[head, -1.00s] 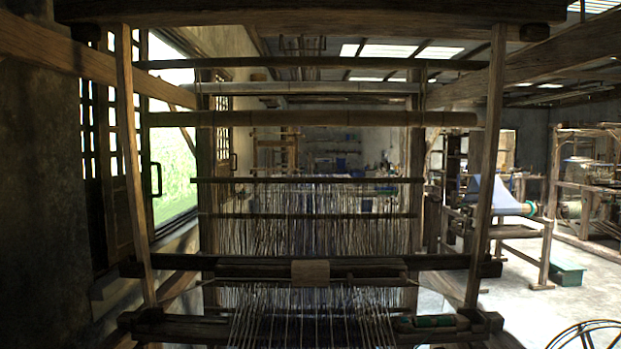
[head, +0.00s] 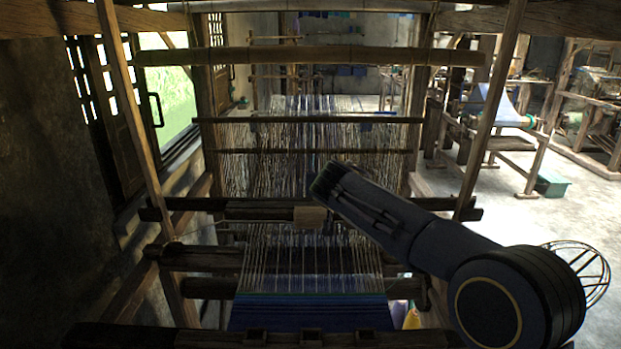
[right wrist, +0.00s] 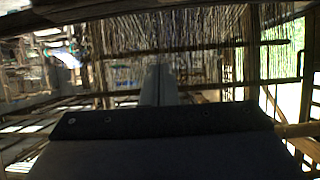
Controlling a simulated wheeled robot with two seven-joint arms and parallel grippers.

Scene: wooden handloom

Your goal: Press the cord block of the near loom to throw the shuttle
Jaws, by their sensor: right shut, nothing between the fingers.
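The near loom has a small light-brown cord block (head: 310,217) at the middle of its dark crossbar (head: 245,213), above the white warp threads. My right arm reaches in from the lower right. Its gripper (head: 324,181) is shut and empty, and appears just above and slightly right of the block. I cannot tell whether it touches the block. In the right wrist view the closed fingers (right wrist: 158,85) point towards hanging threads, and the block is not discernible there. I cannot make out the shuttle. My left gripper is not in view.
Woven blue cloth (head: 310,312) lies at the loom's front, behind a dark front beam (head: 140,337). Slanted posts (head: 495,105) frame both sides. Hanging heddle threads (head: 240,165) stand behind the block. A green box (head: 552,183) sits on open floor at right.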

